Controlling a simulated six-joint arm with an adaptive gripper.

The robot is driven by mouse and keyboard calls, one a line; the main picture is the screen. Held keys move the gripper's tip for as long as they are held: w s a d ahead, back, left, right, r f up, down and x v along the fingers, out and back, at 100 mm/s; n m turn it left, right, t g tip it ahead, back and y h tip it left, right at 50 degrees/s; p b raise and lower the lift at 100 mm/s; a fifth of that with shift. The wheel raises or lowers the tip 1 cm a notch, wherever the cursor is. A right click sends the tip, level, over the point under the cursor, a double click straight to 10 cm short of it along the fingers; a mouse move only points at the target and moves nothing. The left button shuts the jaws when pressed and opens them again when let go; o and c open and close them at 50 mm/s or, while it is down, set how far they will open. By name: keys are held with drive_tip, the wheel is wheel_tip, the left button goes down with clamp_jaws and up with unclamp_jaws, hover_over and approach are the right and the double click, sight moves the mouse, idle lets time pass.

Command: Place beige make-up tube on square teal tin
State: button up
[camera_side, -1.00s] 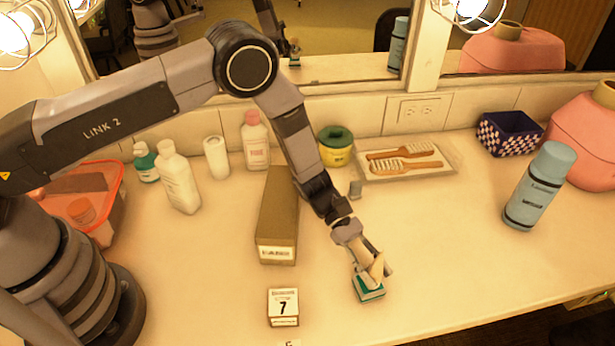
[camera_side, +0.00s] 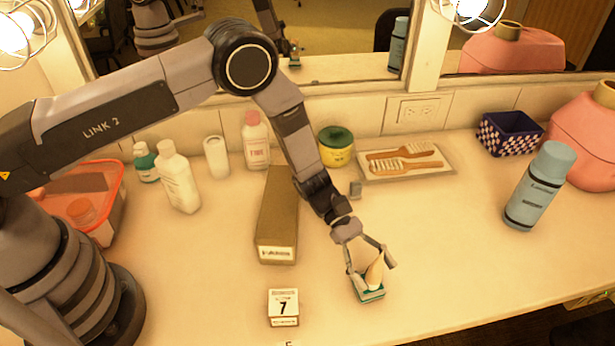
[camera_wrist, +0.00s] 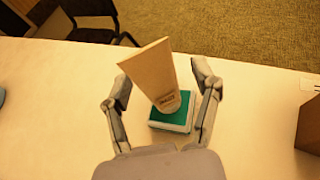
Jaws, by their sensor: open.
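The beige make-up tube (camera_side: 375,271) stands on the square teal tin (camera_side: 370,294), cap end down and leaning slightly. In the wrist view the tube (camera_wrist: 154,75) rises from the teal top of the tin (camera_wrist: 173,122), its wide flat end toward the camera. My gripper (camera_side: 371,268) is open around the tube. In the wrist view its fingers stand well apart, one on each side of the tube, with visible gaps. The exact spot where the tube's cap meets the tin is partly hidden.
A brown box (camera_side: 278,215) and a small calendar block (camera_side: 283,307) stand left of the tin. A blue spray can (camera_side: 539,187) and a brush tray (camera_side: 446,172) are farther right and back. The table right of the tin is clear.

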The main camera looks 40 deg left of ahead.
drive_tip(key=v, duration=1.1)
drive_tip(key=s+a+r+m+t+y, duration=0.1)
drive_tip(key=s+a+r+m+y, duration=0.2)
drive_tip(key=r, duration=0.4)
drive_tip(key=s+a+r+m, duration=0.1)
drive_tip(key=a+r+m, duration=0.1)
drive_tip(key=a+r, duration=0.35)
drive_tip(key=s+a+r+m+t+y, duration=0.1)
drive_tip(key=a+r+m+y, duration=0.15)
drive_tip(key=r, duration=0.65)
drive_tip(key=s+a+r+m+t+y, duration=0.3)
drive_tip(key=s+a+r+t, duration=0.1)
drive_tip(key=s+a, duration=0.4)
drive_tip(key=s+a+r+m+t+y, duration=0.3)
drive_tip(key=s+a+r, duration=0.3)
drive_tip(key=s+a, duration=0.2)
drive_tip(key=s+m+y, duration=0.1)
drive_tip(key=s, duration=0.1)
drive_tip(key=shift+s+a+t, duration=0.3)
drive_tip(key=shift+a+t, duration=0.1)
